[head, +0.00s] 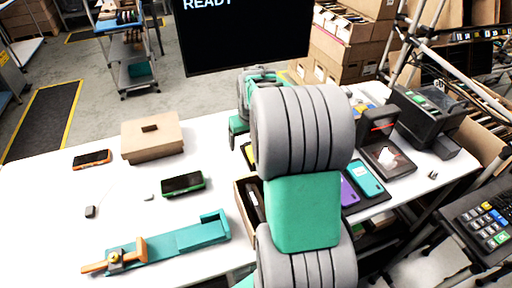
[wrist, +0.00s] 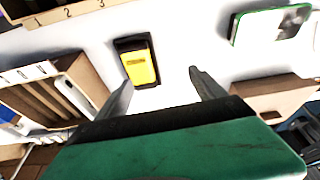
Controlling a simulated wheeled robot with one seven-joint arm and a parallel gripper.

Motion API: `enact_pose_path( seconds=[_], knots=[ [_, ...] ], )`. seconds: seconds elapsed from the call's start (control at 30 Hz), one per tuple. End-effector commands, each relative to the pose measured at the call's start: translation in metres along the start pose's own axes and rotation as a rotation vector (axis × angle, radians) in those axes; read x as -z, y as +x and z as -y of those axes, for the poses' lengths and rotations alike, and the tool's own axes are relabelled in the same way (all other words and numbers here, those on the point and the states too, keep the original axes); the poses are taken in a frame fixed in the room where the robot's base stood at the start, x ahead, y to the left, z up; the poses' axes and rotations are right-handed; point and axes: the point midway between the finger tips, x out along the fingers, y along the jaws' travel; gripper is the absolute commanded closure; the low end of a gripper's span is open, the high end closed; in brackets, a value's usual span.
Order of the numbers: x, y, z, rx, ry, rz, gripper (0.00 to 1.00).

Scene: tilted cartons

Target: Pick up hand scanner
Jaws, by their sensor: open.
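A black and yellow handheld device, likely the hand scanner (wrist: 140,64), lies on the white table in the wrist view. In the head view a small yellow and black part of it (head: 249,154) seems to show beside my arm, which hides the rest. My gripper (wrist: 160,80) is open and empty in the wrist view. Its two fingers point toward the device, which lies beyond the fingertips and nearer the left finger. No contact shows. In the head view my arm largely hides the fingers.
A divided cardboard box (wrist: 72,83) stands left of the device in the wrist view, and a green-edged device (wrist: 271,25) lies at upper right. In the head view, a cardboard box (head: 152,140), a green phone-like device (head: 182,184) and a teal fixture (head: 180,243) occupy the table's left.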

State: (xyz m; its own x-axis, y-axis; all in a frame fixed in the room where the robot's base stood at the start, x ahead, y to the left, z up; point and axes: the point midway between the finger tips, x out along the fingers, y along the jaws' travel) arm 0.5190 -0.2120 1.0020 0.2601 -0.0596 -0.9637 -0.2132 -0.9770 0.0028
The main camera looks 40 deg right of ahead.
Motion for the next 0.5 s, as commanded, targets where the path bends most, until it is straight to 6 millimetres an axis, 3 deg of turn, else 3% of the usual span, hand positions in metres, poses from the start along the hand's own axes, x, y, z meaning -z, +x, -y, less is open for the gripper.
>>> enact_pose_path(
  seconds=[0.03,0.13,0.5],
  knots=[
    [0.007,0.010,-0.024,-0.003,0.025,0.008,0.16],
    [0.015,0.026,-0.048,-0.007,0.042,0.005,0.16],
    [0.015,0.080,-0.047,-0.005,0.038,0.007,0.16]
  ],
)
